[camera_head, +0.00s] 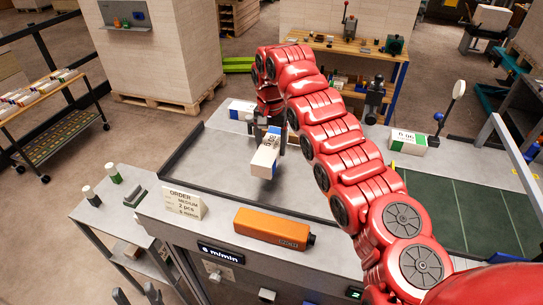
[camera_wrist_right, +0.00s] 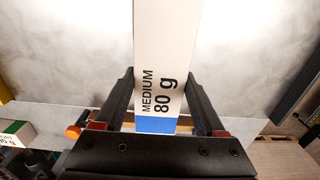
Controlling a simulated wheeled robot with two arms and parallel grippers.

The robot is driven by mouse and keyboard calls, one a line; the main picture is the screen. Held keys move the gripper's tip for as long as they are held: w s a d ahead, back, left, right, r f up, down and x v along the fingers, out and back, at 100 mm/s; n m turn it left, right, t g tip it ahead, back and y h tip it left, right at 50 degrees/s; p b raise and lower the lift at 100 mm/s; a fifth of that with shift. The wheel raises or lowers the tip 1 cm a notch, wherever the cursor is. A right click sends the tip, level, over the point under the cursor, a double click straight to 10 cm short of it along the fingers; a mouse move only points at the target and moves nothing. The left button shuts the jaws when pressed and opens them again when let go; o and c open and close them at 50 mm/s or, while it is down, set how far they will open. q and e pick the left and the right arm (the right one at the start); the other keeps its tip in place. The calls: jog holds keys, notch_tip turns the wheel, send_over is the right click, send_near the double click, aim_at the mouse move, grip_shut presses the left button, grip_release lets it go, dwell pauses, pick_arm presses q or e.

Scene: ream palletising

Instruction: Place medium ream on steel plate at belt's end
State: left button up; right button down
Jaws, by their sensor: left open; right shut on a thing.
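The held medium ream (camera_head: 264,160), white with a blue end band, is in my right gripper (camera_head: 268,138), which is shut on it. In the right wrist view the ream (camera_wrist_right: 163,40) reads "MEDIUM 80 g" and sits between both fingers. It is over the steel plate (camera_head: 215,165), with a dark shadow below; the exact gap cannot be told. A second white ream with a blue band (camera_head: 241,109) lies at the plate's far side. My left gripper (camera_head: 138,296) is open and empty at the bottom left, partly cut off.
An order card (camera_head: 184,203) reads medium, 2 pcs. An orange box (camera_head: 273,229) sits on the front ledge. A green-ended ream (camera_head: 408,141) lies at right by the green belt (camera_head: 480,215). The plate's left part is clear. My right arm hides its right part.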

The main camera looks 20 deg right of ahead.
jog(key=shift+f, duration=0.7)
notch_tip(320, 180, down, 4)
jog(key=p, duration=0.2)
jog(key=shift+p, duration=0.4)
jog(key=shift+w, duration=0.1)
jog(key=shift+f, duration=0.15)
jog(key=shift+f+b, duration=0.1)
jog(key=shift+b, duration=0.25)
grip_release()
